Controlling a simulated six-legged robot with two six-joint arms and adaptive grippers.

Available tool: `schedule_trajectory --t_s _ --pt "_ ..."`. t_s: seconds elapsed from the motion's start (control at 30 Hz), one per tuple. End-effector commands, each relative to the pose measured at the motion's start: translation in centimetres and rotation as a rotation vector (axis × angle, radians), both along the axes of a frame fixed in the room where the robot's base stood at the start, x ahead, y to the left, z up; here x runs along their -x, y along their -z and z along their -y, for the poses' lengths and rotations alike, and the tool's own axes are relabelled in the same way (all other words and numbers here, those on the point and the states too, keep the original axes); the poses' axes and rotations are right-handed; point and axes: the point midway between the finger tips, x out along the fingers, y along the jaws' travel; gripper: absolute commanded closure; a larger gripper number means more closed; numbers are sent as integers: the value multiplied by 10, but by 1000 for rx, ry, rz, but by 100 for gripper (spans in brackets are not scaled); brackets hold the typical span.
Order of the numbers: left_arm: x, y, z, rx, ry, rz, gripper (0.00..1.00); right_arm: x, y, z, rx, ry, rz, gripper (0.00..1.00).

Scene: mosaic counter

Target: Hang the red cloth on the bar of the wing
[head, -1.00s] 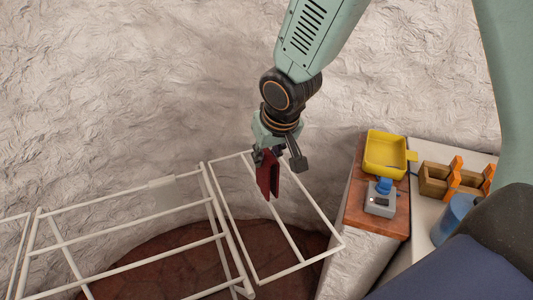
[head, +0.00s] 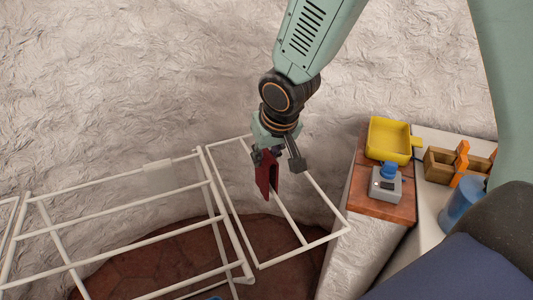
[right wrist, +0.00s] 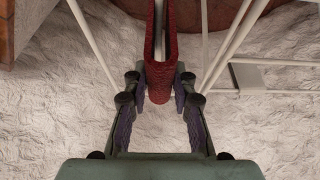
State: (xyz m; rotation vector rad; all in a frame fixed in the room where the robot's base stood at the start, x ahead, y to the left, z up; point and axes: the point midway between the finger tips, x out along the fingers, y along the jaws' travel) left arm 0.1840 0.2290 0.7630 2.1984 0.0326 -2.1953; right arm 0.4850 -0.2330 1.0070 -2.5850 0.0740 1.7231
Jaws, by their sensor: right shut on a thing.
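The red cloth (head: 267,174) is folded over with two flaps hanging down, and my right gripper (head: 275,153) is shut on its fold from above. In the right wrist view the cloth (right wrist: 159,84) shows as a narrow U between the fingertips, with a white bar in line with its opening. The wing (head: 336,208) is a white frame on the right of the drying rack, with a middle bar (head: 288,217). The cloth is in front of this bar in the head view; I cannot tell whether they touch. My left gripper is not in view.
The white rack's main part (head: 120,231) stands to the left. At the right a wooden board (head: 382,207) carries a yellow tray (head: 389,139) and a grey device (head: 385,185) with a blue top. A wooden holder (head: 440,165) and a blue cup (head: 461,205) stand beyond.

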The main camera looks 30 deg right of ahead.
Motion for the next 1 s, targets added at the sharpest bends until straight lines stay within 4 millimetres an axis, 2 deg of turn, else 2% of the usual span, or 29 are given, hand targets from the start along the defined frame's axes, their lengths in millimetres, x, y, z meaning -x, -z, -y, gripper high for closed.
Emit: schedule_trajectory --t_s 1.0 --pt "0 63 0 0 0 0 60 0 62 0 0 -1 0 100"
